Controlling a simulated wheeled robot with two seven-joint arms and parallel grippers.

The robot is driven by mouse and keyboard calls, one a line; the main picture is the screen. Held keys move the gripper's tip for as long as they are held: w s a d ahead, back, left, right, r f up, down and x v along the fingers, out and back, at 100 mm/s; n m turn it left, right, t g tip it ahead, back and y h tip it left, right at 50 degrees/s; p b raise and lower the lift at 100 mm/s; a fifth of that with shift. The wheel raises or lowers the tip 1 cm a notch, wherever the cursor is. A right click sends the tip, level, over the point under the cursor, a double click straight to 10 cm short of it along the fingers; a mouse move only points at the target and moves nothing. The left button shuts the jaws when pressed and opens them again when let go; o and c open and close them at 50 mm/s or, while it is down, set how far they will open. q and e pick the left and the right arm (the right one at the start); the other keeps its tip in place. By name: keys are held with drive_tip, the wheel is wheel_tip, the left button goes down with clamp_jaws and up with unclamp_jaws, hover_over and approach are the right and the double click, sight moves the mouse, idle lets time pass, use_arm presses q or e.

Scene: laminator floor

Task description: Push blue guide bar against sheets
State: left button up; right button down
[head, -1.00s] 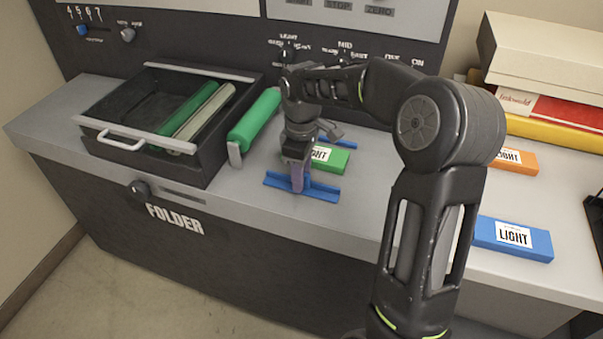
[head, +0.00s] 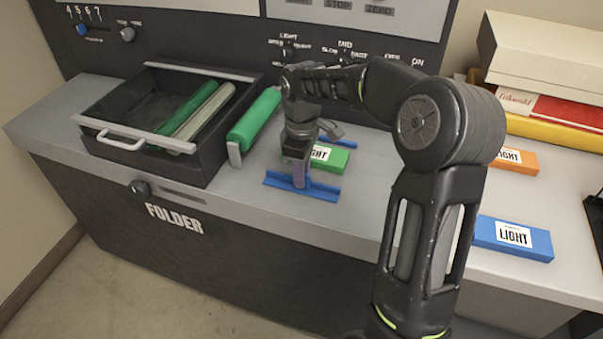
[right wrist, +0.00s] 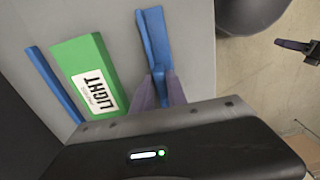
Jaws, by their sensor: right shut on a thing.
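The blue guide bar (head: 322,191) lies on the grey counter near its front edge. My right gripper (head: 299,181) points down and is shut on the bar's raised middle. In the right wrist view its purple fingers (right wrist: 160,80) clasp the blue bar (right wrist: 153,36) from both sides. The green pack labelled LIGHT (head: 339,164) lies just behind the bar, partly hidden by my gripper in the head view. The right wrist view shows a strip of bare counter between bar and green pack (right wrist: 75,50). A purple-tipped part, likely my left gripper (right wrist: 291,45), shows there at the right.
A second blue bar (right wrist: 52,83) lies on the green pack's far side. A black tray (head: 112,146) with rollers and a green roller (head: 255,119) stand left of my gripper. Blue (head: 512,238) and orange (head: 519,159) LIGHT packs lie on the right, beyond my arm.

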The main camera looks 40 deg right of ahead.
use_arm(q)
drive_tip(key=shift+r, duration=0.1)
use_arm(e)
drive_tip(key=shift+s+a, duration=0.1)
idle(0.7)
